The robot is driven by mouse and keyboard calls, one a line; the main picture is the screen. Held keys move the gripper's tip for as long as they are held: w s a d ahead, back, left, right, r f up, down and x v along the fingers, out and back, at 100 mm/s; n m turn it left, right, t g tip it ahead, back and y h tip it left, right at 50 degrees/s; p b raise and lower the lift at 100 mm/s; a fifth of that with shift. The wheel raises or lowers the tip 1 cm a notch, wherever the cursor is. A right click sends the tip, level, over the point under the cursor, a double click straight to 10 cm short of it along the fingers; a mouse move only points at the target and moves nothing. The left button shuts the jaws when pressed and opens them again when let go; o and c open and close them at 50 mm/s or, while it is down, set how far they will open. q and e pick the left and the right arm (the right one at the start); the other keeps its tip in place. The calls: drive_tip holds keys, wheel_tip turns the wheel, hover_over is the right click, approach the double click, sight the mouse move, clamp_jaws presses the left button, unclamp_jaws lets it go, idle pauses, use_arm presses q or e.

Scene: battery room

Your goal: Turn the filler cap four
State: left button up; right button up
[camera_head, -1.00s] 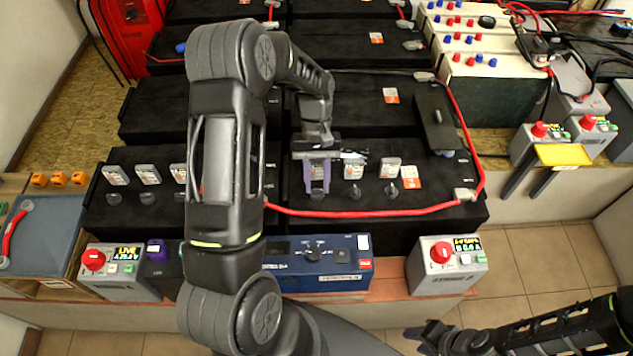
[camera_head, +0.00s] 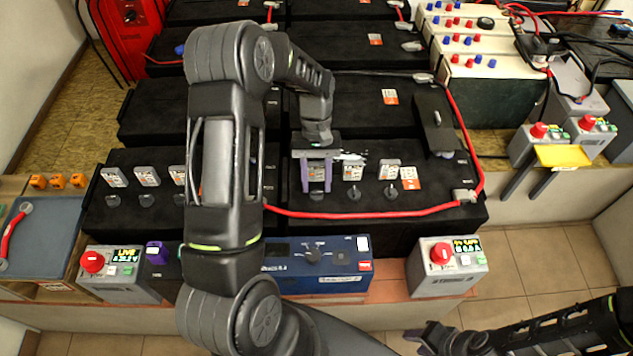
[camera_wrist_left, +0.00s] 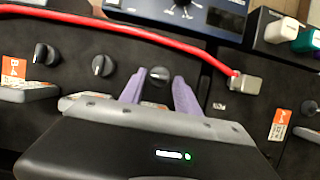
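A row of dark filler caps with grey tags behind them runs along the front of the black batteries. My left gripper (camera_head: 317,190) is over the leftmost visible cap of the right front battery. In the left wrist view its purple fingers (camera_wrist_left: 160,80) stand apart, one on each side of this filler cap (camera_wrist_left: 158,76), and look clear of it. I cannot read whether this cap is number four. Two more caps (camera_head: 354,192) (camera_head: 391,191) stand to its right. My left arm hides part of the row. My right gripper (camera_head: 430,335) is low at the front, away from the batteries.
A red cable (camera_head: 370,213) runs in front of the caps. A blue box (camera_head: 320,268) and grey boxes with red knobs (camera_head: 447,266) (camera_head: 115,272) stand on the front ledge.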

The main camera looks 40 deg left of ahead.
use_arm(q)
drive_tip(key=v, duration=0.7)
drive_tip(key=shift+b, duration=0.4)
drive_tip(key=shift+r, duration=0.1)
